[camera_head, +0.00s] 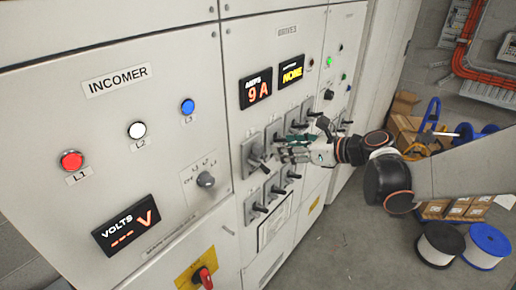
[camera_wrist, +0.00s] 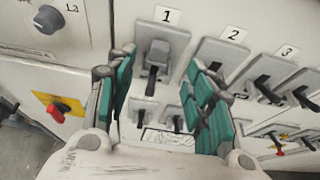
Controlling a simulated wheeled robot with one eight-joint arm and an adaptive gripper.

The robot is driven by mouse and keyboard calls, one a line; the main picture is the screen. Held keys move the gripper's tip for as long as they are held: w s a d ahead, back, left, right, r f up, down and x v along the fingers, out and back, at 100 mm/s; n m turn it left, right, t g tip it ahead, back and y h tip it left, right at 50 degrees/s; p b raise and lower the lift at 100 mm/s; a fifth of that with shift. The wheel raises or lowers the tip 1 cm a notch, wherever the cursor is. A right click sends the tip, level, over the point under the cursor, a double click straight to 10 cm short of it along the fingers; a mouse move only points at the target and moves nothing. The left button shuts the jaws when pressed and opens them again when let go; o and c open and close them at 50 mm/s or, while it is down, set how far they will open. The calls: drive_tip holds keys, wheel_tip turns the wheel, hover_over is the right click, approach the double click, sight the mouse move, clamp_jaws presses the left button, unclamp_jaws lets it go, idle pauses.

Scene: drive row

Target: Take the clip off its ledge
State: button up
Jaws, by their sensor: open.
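My gripper (camera_head: 288,147) is held close in front of the drives panel, by the upper row of grey switches. In the wrist view my gripper (camera_wrist: 165,100) is open, with teal pads on both fingers and nothing gripped. The grey switch marked 1 (camera_wrist: 160,45), with a dark handle hanging down, shows between the fingers and beyond them; it also shows in the head view (camera_head: 252,154). I cannot make out a clip or its ledge for certain in either view. My fingers and wrist hide part of the panel.
Switches 2 (camera_wrist: 222,57) and 3 (camera_wrist: 268,77) stand to the right. The incomer panel (camera_head: 120,120) has a red rotary switch (camera_head: 203,276) low down. A black-topped drum (camera_head: 440,243) and a blue-topped drum (camera_head: 489,243) stand at right. Grey floor (camera_head: 345,245) is clear.

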sight(259, 145)
drive_tip(key=p+x, duration=0.1)
drive_tip(key=x, duration=0.8)
drive_tip(key=shift+w+a+f, duration=0.1)
drive_tip(key=shift+w+a, duration=0.15)
drive_tip(key=shift+a, duration=0.05)
clamp_jaws()
